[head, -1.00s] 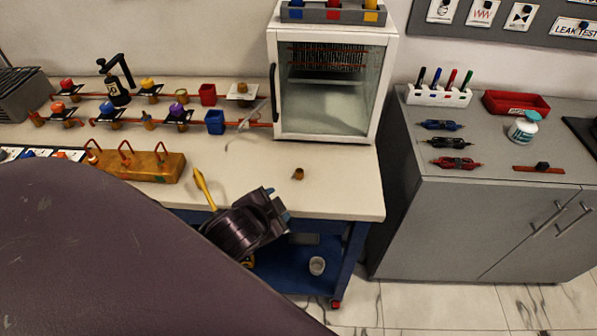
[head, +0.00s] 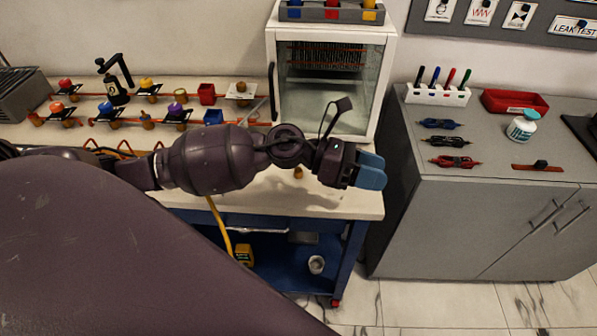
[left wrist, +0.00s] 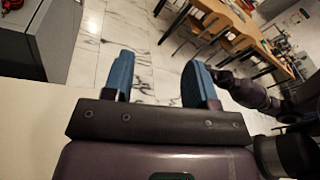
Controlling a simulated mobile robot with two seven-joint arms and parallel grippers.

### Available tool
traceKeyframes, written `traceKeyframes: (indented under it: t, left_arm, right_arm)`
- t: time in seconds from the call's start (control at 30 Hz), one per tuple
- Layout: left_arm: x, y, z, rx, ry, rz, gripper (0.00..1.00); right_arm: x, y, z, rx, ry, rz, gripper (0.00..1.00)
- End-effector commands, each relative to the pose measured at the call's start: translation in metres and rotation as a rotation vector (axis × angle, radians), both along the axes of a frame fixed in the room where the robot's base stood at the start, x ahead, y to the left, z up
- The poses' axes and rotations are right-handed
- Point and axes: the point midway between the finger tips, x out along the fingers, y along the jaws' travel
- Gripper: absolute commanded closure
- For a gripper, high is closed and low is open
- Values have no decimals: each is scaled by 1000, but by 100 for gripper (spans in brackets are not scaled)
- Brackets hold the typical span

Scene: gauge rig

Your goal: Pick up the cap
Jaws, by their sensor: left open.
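The cap, a small brass-brown piece (head: 298,173), stands on the pale bench top, just below my left wrist in the head view and partly covered by it. My left gripper (head: 373,171) is to the right of the cap, above the bench's right end, with blue fingertips pointing right. In the left wrist view my left gripper (left wrist: 157,84) has its two blue fingers apart with nothing between them. The cap cannot be made out there. A dark arm of mine shows at the right of that view; its end is small and partly behind a finger.
A glass-fronted cabinet (head: 330,85) stands at the bench's back right, close behind my left arm. A grey cupboard (head: 470,215) with pens and a red tray (head: 515,102) is across a gap. Pipe fittings and valves fill the bench's left back.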

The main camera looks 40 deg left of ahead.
Motion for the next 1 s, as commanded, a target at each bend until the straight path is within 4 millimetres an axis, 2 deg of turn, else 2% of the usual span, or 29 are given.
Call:
traceKeyframes:
  t: [0.03,0.17,0.3,0.5,0.6,0.77,1.0]
  left_arm:
    - [3,7,-8,130,-59,-77,48]
    - [6,38,-34,464,-176,-279,48]
    - [18,94,-50,812,-241,-473,48]
    - [33,174,-47,1180,-230,-661,48]
    - [36,199,-42,1280,-208,-712,48]
    - [38,214,-41,1340,-190,-743,48]
    - [36,209,-70,1337,-187,-746,48]
  right_arm:
    - [-1,0,-1,0,3,0,13]
    - [-5,-1,-3,-1,11,-3,13]
    - [-10,-2,-7,-1,23,-6,13]
    - [-11,-2,-8,0,27,-6,13]
    - [-10,-2,-8,0,25,-6,13]
    - [-7,-1,-5,0,16,-4,13]
    - [0,1,-1,2,0,-1,13]
